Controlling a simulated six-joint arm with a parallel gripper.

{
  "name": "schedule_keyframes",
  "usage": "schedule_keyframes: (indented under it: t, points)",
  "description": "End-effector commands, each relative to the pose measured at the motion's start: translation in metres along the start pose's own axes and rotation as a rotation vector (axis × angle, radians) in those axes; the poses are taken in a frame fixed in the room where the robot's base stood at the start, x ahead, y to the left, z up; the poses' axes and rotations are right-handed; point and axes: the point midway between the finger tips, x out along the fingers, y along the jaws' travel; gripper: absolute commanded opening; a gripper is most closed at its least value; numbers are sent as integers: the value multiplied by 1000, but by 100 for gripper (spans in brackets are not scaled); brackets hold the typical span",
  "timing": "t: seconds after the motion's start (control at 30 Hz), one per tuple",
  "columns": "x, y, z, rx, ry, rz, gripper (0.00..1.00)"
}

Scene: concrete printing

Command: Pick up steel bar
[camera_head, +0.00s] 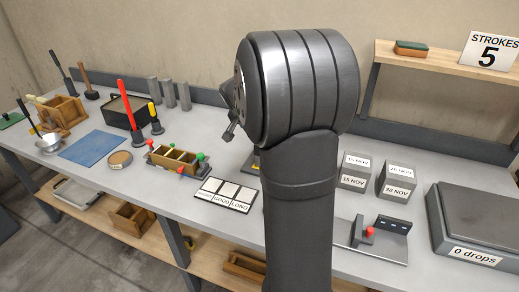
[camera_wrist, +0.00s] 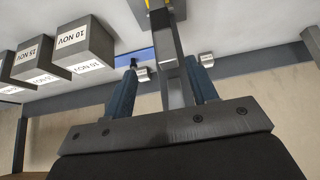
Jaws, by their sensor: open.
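In the wrist view a long grey steel bar (camera_wrist: 168,62) runs from the top edge down between the two dark blue fingers of my gripper (camera_wrist: 163,66). The fingers are apart, one on each side of the bar. Whether either touches it I cannot tell. Yellow shows at the bar's far end. In the head view my gripper (camera_head: 230,103) is small and mostly hidden behind my large grey wrist, and I cannot make out this bar there. My arm hides the middle of the bench.
Labelled concrete cubes (camera_wrist: 85,45) stand left of the fingers in the wrist view. In the head view, several grey upright blocks (camera_head: 168,93), a red-handled tool (camera_head: 127,103), a wooden mould (camera_head: 174,158), a label card (camera_head: 226,194) and a scale (camera_head: 480,222) occupy the bench.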

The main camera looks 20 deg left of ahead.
Motion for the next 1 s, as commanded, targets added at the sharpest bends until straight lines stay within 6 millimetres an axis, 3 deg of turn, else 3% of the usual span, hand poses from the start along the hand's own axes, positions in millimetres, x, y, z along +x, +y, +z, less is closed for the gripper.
schedule_keyframes:
  t: [0.2, 0.53, 0.8, 1.0]
  points:
    - [42, 0, 0, 0, -1, 2, 53]
    - [65, -2, -1, -1, 0, 0, 53]
    - [100, -8, -3, -1, -1, 1, 53]
    - [108, -8, -4, -1, 0, -1, 53]
